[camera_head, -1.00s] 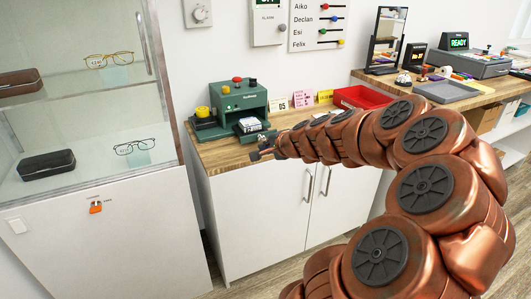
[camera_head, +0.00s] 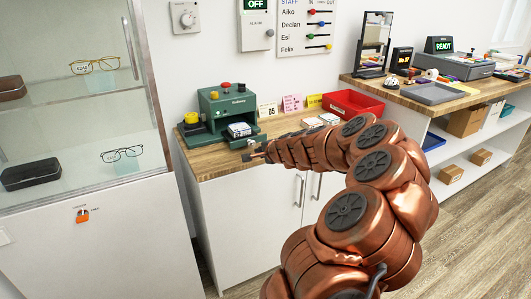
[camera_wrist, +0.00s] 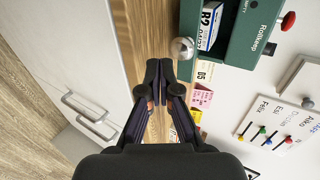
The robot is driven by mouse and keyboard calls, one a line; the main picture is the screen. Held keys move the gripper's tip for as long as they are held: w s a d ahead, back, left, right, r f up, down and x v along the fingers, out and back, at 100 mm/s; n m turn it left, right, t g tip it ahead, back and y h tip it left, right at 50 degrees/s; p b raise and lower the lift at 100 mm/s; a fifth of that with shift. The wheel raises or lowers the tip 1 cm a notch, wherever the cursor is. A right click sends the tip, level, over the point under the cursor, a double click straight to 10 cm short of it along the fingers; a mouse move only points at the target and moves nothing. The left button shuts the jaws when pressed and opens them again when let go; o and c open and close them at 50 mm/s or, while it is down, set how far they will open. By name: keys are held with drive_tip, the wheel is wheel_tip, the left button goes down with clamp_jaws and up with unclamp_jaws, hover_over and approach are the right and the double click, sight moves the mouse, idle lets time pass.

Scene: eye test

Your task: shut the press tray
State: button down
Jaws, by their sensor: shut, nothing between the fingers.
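The green press (camera_head: 228,108) stands on the wooden counter, with a red and a black knob on top. In the wrist view, the press (camera_wrist: 245,40), the labelled box (camera_wrist: 210,25) and a round metal knob (camera_wrist: 182,48) at the tray show at the top. My gripper (camera_head: 254,154) is shut and empty, low over the counter just in front of the tray. Its fingertips (camera_wrist: 163,68) are close to the knob; I cannot tell whether they touch.
A yellow-topped part (camera_head: 191,118) sits at the press's left. Small cards (camera_head: 291,103), white boxes (camera_head: 318,121) and a red bin (camera_head: 352,104) stand to the right. A glass cabinet (camera_head: 90,110) is at left. My arm crosses the counter's right part.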

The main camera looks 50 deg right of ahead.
sight(252, 146)
drive_tip(key=shift+w+d, duration=0.2)
drive_tip(key=shift+w, duration=0.45)
drive_tip(key=shift+w+d, duration=0.25)
drive_tip(key=shift+w, duration=0.4)
drive_tip(key=shift+w+d, duration=0.2)
drive_tip(key=shift+w, duration=0.45)
